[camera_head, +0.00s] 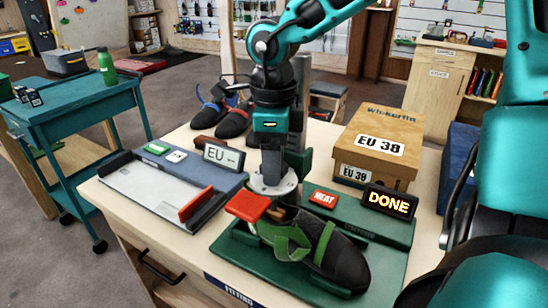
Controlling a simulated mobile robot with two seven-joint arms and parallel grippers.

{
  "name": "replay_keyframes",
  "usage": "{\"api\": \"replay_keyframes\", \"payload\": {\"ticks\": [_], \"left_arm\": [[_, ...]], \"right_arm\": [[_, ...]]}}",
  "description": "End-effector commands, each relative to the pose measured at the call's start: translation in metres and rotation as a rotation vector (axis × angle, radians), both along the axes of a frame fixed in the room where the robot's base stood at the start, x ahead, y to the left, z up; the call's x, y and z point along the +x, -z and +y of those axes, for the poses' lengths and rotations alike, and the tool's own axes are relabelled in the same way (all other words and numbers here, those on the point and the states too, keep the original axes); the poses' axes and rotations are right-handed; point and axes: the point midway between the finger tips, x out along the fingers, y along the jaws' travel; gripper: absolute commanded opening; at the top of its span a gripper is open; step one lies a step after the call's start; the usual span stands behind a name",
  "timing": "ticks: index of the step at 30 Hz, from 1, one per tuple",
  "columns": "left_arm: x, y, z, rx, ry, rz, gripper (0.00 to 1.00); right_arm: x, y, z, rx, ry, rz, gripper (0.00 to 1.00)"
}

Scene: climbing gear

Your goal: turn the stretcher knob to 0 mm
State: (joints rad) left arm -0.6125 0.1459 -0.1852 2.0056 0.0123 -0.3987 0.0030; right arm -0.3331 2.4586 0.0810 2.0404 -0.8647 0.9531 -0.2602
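The stretcher is a dark green base (238,253) on the bench, with a black climbing shoe (344,262) with green straps lying on it. Behind the shoe's heel is a pale round disc (262,188), seemingly the knob's dial. My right gripper (272,176) points straight down over this disc, its dark fingers at or just above the middle. The fingers hide the knob itself, so its setting cannot be read, nor whether they grip it. A red block (247,206) sits in front of the disc. The display (389,202) reads DONE. My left gripper is out of view.
A red HEAT button (323,199) is right of the gripper. A shoe box (382,143) marked EU 38 stands behind it. A measuring tray (150,190) with an EU display (223,157) lies left. More shoes (233,123) are behind. A teal cart (85,115) stands farther left.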

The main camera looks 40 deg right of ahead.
Motion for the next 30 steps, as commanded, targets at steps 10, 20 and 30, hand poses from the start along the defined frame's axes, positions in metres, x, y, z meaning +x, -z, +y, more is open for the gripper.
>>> {"api": "replay_keyframes", "payload": {"ticks": [10, 20, 30], "left_arm": [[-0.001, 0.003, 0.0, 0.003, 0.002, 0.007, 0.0], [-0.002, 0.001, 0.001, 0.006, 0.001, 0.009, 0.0], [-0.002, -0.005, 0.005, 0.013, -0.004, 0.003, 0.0]], "right_arm": [[0.0, 0.0, 0.0, -0.001, 0.002, -0.001, 0.76], [0.002, -0.038, 0.0, 0.0, 0.004, -0.008, 0.76], [0.001, -0.108, 0.0, 0.0, 0.002, -0.004, 0.76]]}}
